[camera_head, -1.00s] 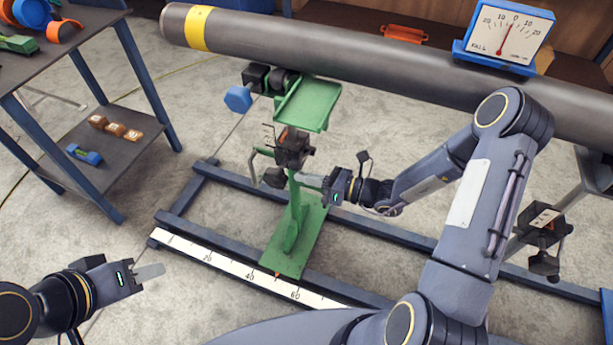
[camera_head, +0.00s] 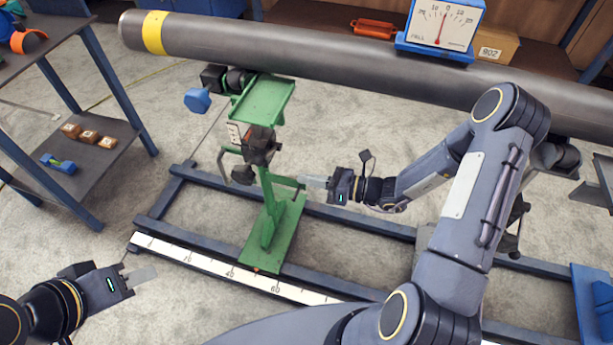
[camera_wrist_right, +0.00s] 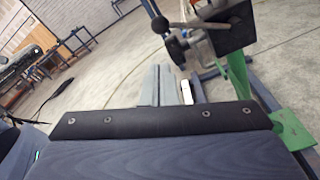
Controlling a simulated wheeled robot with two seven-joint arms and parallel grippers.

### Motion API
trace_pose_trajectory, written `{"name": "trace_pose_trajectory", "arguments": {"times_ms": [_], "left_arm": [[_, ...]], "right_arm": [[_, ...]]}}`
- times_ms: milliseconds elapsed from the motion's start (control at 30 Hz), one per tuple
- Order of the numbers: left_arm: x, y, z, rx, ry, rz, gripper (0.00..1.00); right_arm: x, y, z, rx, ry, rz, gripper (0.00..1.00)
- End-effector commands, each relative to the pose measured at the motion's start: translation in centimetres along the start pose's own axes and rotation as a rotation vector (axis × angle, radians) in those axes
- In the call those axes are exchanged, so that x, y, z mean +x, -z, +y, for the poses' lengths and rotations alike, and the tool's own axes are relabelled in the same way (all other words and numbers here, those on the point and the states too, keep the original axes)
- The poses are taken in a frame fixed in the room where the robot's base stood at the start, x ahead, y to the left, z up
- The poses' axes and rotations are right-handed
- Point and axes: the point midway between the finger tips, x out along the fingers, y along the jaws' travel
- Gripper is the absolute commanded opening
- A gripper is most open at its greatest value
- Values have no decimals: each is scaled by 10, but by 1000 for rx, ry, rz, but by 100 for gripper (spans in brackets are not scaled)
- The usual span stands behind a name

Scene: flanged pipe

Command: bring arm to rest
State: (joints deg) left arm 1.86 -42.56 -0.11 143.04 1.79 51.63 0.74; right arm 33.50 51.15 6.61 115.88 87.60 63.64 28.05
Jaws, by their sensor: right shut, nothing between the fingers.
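My right arm reaches in from the right in the head view. Its right gripper (camera_head: 316,182) is shut and empty, just right of the green stand (camera_head: 267,225) and its dark clamp (camera_head: 260,148). In the right wrist view, the clamp with its ball-ended handle (camera_wrist_right: 205,27) shows at the top, and the green stand (camera_wrist_right: 245,85) is at the right. My left gripper (camera_head: 142,276) is at the lower left over the floor, holding nothing visible.
A long grey pipe (camera_head: 290,62) with a yellow band spans the back, bearing a blue-framed dial gauge (camera_head: 443,25). A blue rail frame with a white scale (camera_head: 220,270) lies on the floor. A shelved table (camera_head: 95,150) stands left. Floor between the left gripper and frame is clear.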

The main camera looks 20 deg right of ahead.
Motion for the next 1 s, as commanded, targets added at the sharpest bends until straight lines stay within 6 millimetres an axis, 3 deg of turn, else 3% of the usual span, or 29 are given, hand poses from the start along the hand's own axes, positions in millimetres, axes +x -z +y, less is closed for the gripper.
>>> {"name": "trace_pose_trajectory", "arguments": {"times_ms": [567,667,767,1000], "left_arm": [[0,0,0,0,0,0,36],[0,0,0,0,0,0,36],[0,0,0,0,0,0,36],[0,0,0,0,0,0,36]], "right_arm": [[-1,-6,7,-43,-19,18,0],[-5,-24,28,-185,-78,71,0],[-14,-45,64,-420,-176,162,0],[-58,-69,150,-1088,-421,429,0]]}}
